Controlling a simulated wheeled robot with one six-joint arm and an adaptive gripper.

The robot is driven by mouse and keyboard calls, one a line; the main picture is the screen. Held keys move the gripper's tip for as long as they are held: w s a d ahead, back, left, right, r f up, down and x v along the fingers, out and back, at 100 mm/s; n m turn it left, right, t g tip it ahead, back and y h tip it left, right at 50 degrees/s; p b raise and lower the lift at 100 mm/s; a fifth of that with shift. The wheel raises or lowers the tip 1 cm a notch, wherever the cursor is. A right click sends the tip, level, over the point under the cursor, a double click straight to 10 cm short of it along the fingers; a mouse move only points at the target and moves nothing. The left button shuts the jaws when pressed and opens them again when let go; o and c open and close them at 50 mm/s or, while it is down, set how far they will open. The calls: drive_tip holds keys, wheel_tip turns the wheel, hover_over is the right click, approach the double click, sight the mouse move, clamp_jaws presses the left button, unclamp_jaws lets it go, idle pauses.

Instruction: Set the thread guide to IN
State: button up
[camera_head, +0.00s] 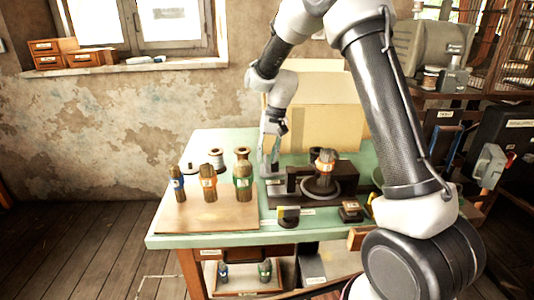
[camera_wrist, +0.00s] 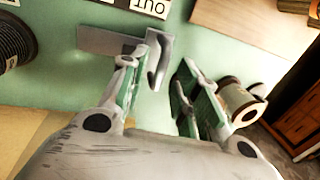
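In the wrist view the thread guide appears as a flat grey metal plate (camera_wrist: 105,41) with an upright curved tab (camera_wrist: 160,62) at its right end. A white label reading OUT (camera_wrist: 150,6) lies on the green table just beyond it; an IN label cannot be made out. My gripper (camera_wrist: 158,75) is open, its green-padded fingers apart. The tab shows between the fingertips, nearer the left one; whether they touch is unclear.
A spool (camera_wrist: 240,103) stands close beside my right finger. A dark ribbed part (camera_wrist: 14,42) is at far left.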

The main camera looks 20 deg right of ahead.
clamp_jaws()
drive_tip(key=shift+d, duration=0.1)
drive_tip(key=d, duration=0.2)
drive_tip(key=s+d, duration=0.1)
drive_tip(key=d, duration=0.5)
drive_tip(key=shift+s, duration=0.3)
drive_tip(key=shift+o, duration=0.7)
unclamp_jaws()
drive_tip(key=shift+d, duration=0.15)
